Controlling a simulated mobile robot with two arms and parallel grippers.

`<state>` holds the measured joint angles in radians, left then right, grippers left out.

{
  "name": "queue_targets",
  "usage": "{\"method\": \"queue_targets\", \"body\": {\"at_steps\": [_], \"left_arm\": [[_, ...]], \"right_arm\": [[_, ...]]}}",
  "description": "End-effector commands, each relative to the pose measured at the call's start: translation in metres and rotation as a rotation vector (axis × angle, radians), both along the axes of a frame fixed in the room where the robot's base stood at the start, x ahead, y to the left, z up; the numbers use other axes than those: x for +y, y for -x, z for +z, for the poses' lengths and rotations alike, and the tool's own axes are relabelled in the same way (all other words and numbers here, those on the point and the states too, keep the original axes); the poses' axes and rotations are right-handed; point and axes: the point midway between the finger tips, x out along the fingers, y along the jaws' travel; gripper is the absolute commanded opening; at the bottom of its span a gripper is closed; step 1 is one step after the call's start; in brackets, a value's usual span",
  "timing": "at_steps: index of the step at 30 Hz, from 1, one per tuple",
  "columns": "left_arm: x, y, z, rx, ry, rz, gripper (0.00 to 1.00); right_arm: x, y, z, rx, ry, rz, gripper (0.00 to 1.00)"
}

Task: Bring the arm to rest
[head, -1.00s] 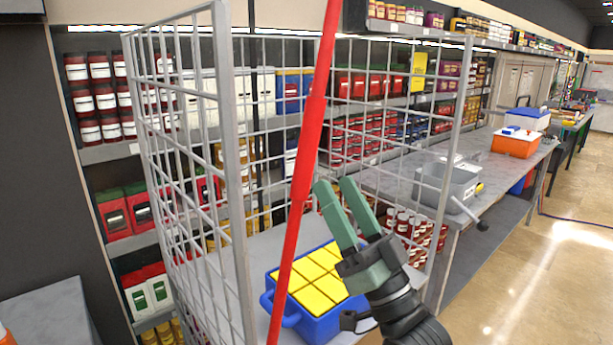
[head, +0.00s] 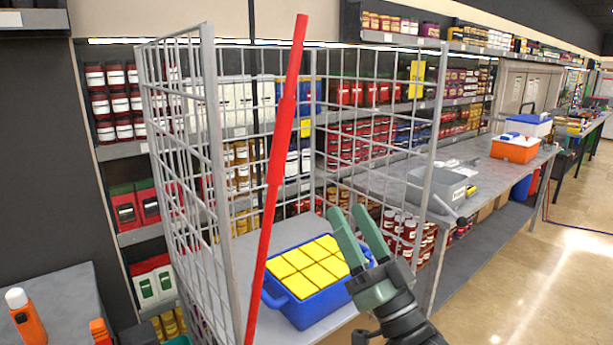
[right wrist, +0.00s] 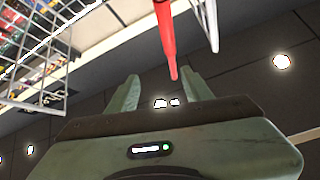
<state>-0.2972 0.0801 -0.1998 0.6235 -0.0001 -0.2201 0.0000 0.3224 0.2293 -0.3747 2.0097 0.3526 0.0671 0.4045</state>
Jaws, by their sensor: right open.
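My right gripper (head: 352,236) is open and empty in the head view, its two green fingers pointing up and to the left. It is in front of the wire cage and above the right side of the blue container with yellow blocks (head: 313,283). In the right wrist view, the gripper (right wrist: 167,92) has its fingers spread wide with nothing held between them. A red pole (head: 275,160) stands tilted in front of the cage, left of the gripper; it also shows in the right wrist view (right wrist: 166,35). My left gripper is not in view.
The grey wire cage (head: 212,160) encloses the blue container on three sides. A grey table (head: 62,300) with an orange bottle (head: 26,318) is at the lower left. A long bench (head: 478,172) runs back on the right, holding a grey bin (head: 436,185). The right floor is clear.

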Motion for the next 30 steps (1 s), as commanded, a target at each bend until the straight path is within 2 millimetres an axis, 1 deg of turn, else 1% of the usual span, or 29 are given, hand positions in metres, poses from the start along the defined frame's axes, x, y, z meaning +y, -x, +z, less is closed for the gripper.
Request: {"method": "queue_targets", "body": {"at_steps": [1, 4, 8, 11, 12, 13, 14, 15, 17, 18, 20, 21, 22, 23, 24, 26, 27, 29, 30], "left_arm": [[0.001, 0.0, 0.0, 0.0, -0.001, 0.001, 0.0], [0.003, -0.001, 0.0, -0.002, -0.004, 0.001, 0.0], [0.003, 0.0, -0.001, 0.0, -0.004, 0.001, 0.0], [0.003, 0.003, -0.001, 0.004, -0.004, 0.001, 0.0], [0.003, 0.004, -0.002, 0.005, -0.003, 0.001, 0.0], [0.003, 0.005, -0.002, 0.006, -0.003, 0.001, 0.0], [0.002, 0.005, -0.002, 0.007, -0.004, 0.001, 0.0], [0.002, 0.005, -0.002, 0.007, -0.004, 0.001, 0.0], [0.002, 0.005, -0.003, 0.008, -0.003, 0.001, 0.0], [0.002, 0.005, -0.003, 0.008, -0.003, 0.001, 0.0], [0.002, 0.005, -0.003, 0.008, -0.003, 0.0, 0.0], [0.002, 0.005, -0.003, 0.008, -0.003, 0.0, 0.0], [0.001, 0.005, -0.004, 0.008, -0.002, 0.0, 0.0], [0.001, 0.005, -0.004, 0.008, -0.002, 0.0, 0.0], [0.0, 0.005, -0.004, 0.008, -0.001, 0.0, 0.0], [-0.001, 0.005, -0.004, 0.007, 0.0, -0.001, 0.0], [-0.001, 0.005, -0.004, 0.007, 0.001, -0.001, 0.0], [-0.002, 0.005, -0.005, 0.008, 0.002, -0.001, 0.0], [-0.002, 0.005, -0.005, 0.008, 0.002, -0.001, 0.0]], "right_arm": [[-0.001, -0.006, -0.011, 0.021, 0.01, -0.011, 0.5], [-0.003, -0.019, -0.034, 0.068, 0.032, -0.037, 0.5], [-0.008, -0.038, -0.076, 0.147, 0.07, -0.077, 0.5], [-0.013, -0.053, -0.117, 0.221, 0.109, -0.113, 0.5], [-0.016, -0.059, -0.138, 0.259, 0.128, -0.129, 0.5], [-0.018, -0.063, -0.154, 0.287, 0.142, -0.141, 0.5], [-0.02, -0.067, -0.174, 0.32, 0.161, -0.155, 0.5], [-0.024, -0.072, -0.202, 0.369, 0.188, -0.174, 0.5], [-0.031, -0.076, -0.248, 0.447, 0.231, -0.2, 0.5], [-0.036, -0.077, -0.278, 0.497, 0.262, -0.217, 0.5], [-0.043, -0.075, -0.324, 0.573, 0.307, -0.239, 0.5], [-0.048, -0.071, -0.354, 0.624, 0.338, -0.252, 0.5], [-0.052, -0.067, -0.377, 0.663, 0.362, -0.259, 0.5], [-0.055, -0.062, -0.4, 0.7, 0.385, -0.267, 0.5], [-0.06, -0.054, -0.429, 0.75, 0.418, -0.276, 0.5], [-0.068, -0.04, -0.473, 0.824, 0.465, -0.287, 0.5], [-0.073, -0.029, -0.501, 0.873, 0.497, -0.292, 0.5], [-0.081, -0.008, -0.542, 0.947, 0.546, -0.298, 0.5], [-0.086, 0.007, -0.568, 0.994, 0.577, -0.298, 0.5]]}}
